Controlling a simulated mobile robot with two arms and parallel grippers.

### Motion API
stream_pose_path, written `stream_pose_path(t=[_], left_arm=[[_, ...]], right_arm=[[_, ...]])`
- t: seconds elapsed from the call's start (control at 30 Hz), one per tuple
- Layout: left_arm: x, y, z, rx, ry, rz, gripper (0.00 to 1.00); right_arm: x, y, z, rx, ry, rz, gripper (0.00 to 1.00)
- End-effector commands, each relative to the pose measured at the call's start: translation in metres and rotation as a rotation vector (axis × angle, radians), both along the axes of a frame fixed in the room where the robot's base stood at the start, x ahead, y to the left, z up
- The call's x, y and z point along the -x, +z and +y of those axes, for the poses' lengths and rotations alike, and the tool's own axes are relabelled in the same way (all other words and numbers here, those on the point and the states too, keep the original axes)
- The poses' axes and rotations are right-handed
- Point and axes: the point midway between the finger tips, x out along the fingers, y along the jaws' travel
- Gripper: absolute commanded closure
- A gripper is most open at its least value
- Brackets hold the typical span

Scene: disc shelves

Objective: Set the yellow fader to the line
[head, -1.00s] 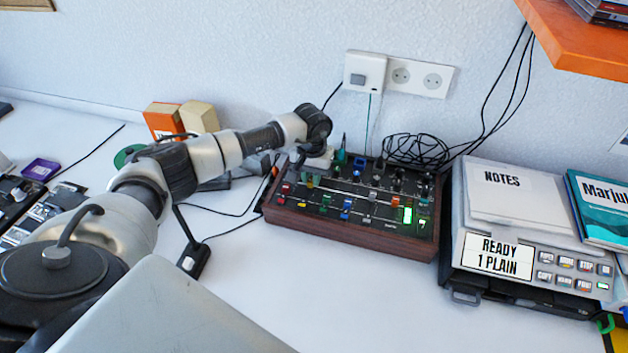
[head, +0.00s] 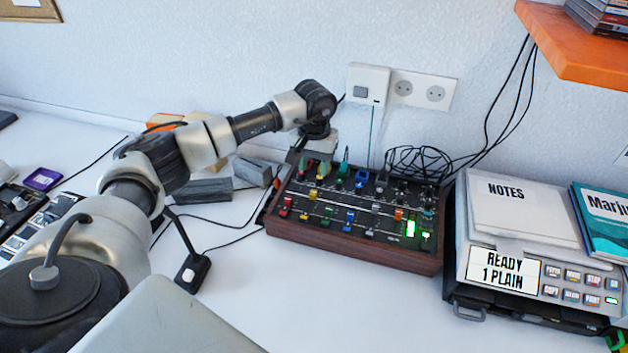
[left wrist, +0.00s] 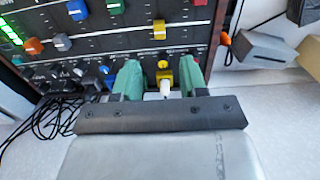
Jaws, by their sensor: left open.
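The mixer-like control panel (head: 340,240) has a dark face in a wooden case with several coloured fader caps. A yellow fader cap (head: 312,193) is near its left side; it also shows in the left wrist view (left wrist: 159,30). Another yellow cap (head: 304,216) is nearer the front edge. My left gripper (head: 312,168) is over the panel's back left part, its green fingers apart. In the left wrist view, my left gripper (left wrist: 160,78) has a yellow knob and a pale plug-like piece between its fingers; contact is unclear. My right gripper is not in view.
Black cables (head: 420,162) are bunched behind the panel. A grey device (head: 500,262) with notes stands at the right. Grey blocks (head: 252,170) lie left of the panel, and a small black switch box (head: 193,272) in front. The white table is clear before the panel.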

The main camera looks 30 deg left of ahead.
Motion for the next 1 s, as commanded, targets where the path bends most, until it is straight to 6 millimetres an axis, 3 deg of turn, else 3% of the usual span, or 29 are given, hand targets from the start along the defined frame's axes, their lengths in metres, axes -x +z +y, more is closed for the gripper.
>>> stream_pose_path(t=[0.23, 0.77, 0.87, 1.0], left_arm=[[0.0, 0.026, 0.0, 0.0, 0.0, 0.0, 0.57], [0.0, 0.027, 0.0, 0.0, 0.0, 0.001, 0.57], [0.0, 0.035, 0.0, 0.0, 0.0, 0.0, 0.57], [0.0, 0.06, 0.0, 0.0, 0.0, 0.0, 0.57]], right_arm=[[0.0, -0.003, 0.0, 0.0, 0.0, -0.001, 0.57], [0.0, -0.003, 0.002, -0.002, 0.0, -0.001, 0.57], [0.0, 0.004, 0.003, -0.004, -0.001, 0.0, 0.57], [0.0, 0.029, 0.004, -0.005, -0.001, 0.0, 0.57]])
